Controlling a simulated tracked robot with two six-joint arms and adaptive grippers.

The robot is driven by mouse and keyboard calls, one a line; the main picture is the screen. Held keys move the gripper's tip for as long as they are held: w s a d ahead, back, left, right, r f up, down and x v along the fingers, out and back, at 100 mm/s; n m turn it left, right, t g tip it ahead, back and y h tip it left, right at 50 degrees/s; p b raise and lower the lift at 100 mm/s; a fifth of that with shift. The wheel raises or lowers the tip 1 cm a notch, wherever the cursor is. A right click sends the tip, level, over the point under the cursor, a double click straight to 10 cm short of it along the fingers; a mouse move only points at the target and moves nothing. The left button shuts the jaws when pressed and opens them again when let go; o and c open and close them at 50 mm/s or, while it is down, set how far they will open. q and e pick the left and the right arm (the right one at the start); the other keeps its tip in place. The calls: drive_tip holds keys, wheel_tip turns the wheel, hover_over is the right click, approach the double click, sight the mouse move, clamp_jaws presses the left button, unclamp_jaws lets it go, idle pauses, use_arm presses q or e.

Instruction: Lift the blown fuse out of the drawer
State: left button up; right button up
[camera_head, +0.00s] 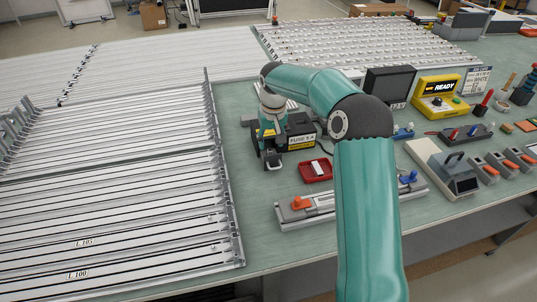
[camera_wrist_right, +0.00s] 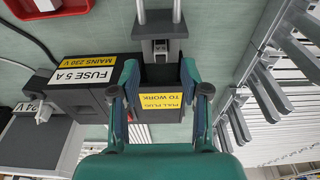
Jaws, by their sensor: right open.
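The black fuse box (camera_head: 299,132) has a yellow label and stands on the green bench. It also shows upside down in the wrist view (camera_wrist_right: 85,92), reading "FUSE 5 A". Its drawer (camera_wrist_right: 160,74) is out, with a dark opening and a grey metal handle (camera_wrist_right: 160,26) toward the picture's top. My right gripper (camera_head: 270,150) is over the drawer. In the wrist view the right gripper (camera_wrist_right: 160,76) is open, one finger on each side of the drawer, nothing visible between them. My left gripper is not in view.
A red tray (camera_head: 328,174) with a white piece lies right of the drawer. A grey fixture (camera_head: 325,213) with orange and blue clamps lies in front. Slatted light frames (camera_head: 110,190) fill the left. A yellow "READY" tester (camera_head: 440,95) stands at right.

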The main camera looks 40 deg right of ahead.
sight(270, 149)
drive_tip(key=f, duration=0.3)
drive_tip(key=shift+w+d+f, duration=0.1)
drive_tip(key=shift+w+f, duration=0.05)
drive_tip(key=shift+w, duration=0.15)
drive_tip(key=shift+c, duration=0.2)
clamp_jaws()
